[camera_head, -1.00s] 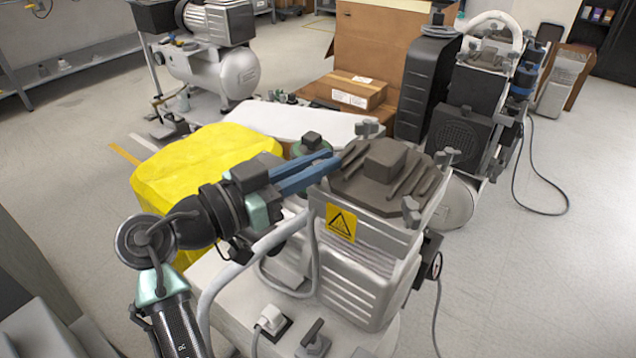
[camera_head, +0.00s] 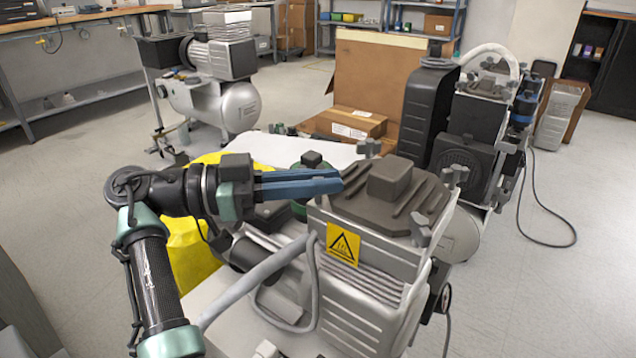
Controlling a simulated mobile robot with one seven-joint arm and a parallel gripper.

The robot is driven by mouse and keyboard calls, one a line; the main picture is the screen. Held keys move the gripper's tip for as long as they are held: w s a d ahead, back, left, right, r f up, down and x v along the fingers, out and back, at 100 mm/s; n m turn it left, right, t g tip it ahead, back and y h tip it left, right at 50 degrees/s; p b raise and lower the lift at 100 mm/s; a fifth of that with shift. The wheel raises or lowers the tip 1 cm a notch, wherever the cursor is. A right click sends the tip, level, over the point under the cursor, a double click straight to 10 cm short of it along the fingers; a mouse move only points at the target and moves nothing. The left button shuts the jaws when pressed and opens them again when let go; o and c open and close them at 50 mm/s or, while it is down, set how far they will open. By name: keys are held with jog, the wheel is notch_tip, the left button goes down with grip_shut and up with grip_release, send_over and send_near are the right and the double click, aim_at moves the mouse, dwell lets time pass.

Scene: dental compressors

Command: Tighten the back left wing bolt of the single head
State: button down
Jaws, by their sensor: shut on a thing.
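The single head compressor (camera_head: 360,290) stands in the middle foreground, with a dark grey ribbed head (camera_head: 390,195) on top and a yellow warning label on its side. My gripper (camera_head: 336,183) comes in from the left, its blue fingers nearly level and shut at the head's left corner. The back left wing bolt is between or behind the fingertips and is hidden by them. Other wing bolts show at the far corner (camera_head: 369,148), the right corner (camera_head: 455,176) and the near corner (camera_head: 420,232).
A grey hose (camera_head: 262,277) curves below my gripper. A yellow object (camera_head: 190,255) lies behind my arm. A black compressor unit (camera_head: 470,135) stands close at the back right, and another compressor (camera_head: 215,95) at the back left. A cardboard box (camera_head: 345,123) sits behind. Floor at the right is mostly clear.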

dwell(0.3)
jog(key=c, duration=0.9)
grip_release()
jog(key=s+a+p, duration=0.1)
jog(key=a, duration=1.1)
jog(key=shift+s+a+p, duration=0.35)
jog(key=shift+s+a, duration=0.05)
